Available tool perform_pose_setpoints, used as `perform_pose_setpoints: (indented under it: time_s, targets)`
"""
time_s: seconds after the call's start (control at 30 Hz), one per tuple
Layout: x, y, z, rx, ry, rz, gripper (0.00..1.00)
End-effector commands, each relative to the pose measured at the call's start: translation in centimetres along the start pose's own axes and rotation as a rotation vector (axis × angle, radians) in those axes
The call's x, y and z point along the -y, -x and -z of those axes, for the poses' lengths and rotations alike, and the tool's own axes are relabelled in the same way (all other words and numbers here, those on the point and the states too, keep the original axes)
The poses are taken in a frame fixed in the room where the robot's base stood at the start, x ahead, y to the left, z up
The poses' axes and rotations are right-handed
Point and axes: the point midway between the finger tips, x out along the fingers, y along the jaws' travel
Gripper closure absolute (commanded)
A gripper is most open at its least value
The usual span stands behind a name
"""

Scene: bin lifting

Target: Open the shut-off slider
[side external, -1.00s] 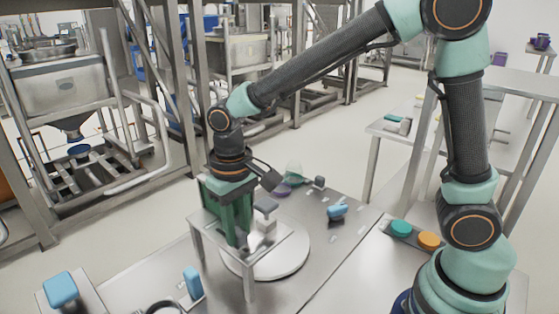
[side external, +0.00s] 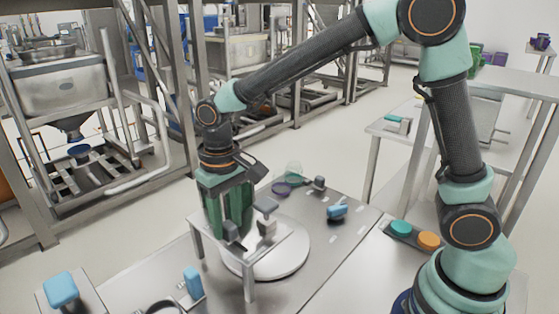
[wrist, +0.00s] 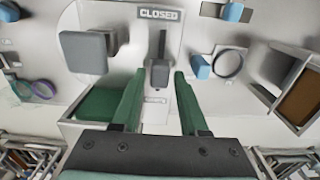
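The slider's dark grey handle (wrist: 160,74) sits at the end of a narrow slot in the plate (wrist: 137,42). A label reading CLOSED (wrist: 158,13) is at the slot's far end. In the wrist view my gripper (wrist: 160,73) is open, with its green fingers on either side of the handle and gaps showing; I cannot tell whether the fingertips are down at its height.
A larger grey block (wrist: 84,52) stands left of the slot in the wrist view; it also shows in the side view (side external: 266,204). A white disc (side external: 291,262) lies under the stand. Blue blocks (side external: 193,281) and a purple ring (side external: 282,188) are around it.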

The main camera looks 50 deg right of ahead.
Motion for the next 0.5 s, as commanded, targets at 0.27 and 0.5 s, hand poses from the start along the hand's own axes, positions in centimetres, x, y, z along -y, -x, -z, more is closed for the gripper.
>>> perform_pose_setpoints:
  time_s: [0.27, 0.5]
  targets:
    - [0.0, -0.1, -0.1, 0.003, 0.0, -0.001, 0.4]
    - [0.0, 1.3, 0.0, 0.001, 0.0, 0.0, 0.4]
